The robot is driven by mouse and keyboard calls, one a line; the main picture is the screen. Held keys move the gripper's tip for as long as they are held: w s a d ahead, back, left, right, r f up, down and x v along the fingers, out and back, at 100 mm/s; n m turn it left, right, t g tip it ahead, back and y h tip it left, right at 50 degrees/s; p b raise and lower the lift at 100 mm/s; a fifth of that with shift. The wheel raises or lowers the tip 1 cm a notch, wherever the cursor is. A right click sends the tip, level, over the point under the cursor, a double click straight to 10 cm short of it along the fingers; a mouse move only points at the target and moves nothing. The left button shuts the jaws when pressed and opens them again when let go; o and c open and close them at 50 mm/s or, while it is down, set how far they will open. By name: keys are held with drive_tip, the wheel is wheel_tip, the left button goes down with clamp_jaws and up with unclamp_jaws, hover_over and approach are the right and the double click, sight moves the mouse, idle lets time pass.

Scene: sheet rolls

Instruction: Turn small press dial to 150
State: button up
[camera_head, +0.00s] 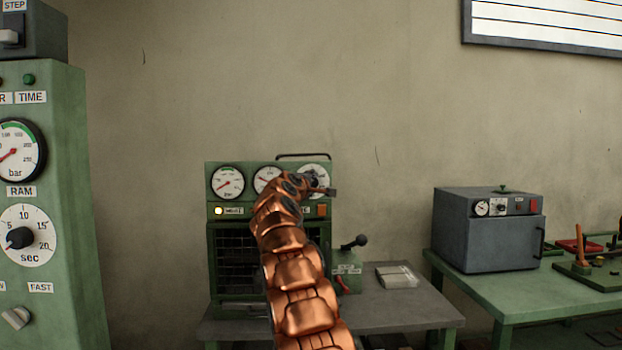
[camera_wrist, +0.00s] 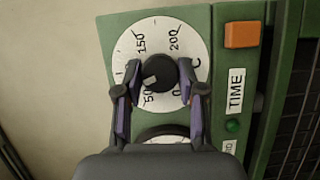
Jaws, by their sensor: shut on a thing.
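The small press (camera_head: 232,236) is a green machine with three round white faces along its top. Its right-hand dial (camera_head: 317,169) is partly covered by my arm. In the wrist view the dial face (camera_wrist: 186,36) shows 50, 150, 200, 0 and a C. Its black knob (camera_wrist: 157,73) has a pale mark that points to the lower left, towards the 50. My gripper (camera_wrist: 158,78) has a finger on each side of the knob and is shut on it. In the head view my gripper (camera_head: 325,190) is at the dial, its fingertips hard to make out.
An orange button (camera_wrist: 242,34), a TIME label (camera_wrist: 236,95) and a green lamp (camera_wrist: 233,126) are beside the dial. A second face (camera_wrist: 167,133) is partly hidden. A tall green machine (camera_head: 60,180) stands left; a grey oven (camera_head: 488,235) stands on the right table.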

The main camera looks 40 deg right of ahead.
drive_tip(key=m+y+p, duration=0.1)
drive_tip(key=m+p, duration=0.1)
drive_tip(key=m, duration=0.1)
drive_tip(key=m+y+p, duration=0.2)
drive_tip(key=m, duration=0.1)
drive_tip(key=m+y+p, duration=0.2)
drive_tip(key=m+p, duration=0.1)
drive_tip(key=shift+s+d+r+m, duration=0.15)
drive_tip(key=shift+d+r+m, duration=0.05)
drive_tip(key=shift+r+m, duration=0.1)
drive_tip(key=shift+f+m+t+y+p, duration=0.2)
drive_tip(key=shift+m+t+y+p, duration=0.4)
drive_tip(key=shift+m+y, duration=0.25)
drive_tip(key=o, duration=1.1)
drive_tip(key=shift+r, duration=0.1)
drive_tip(key=shift+o, duration=0.2)
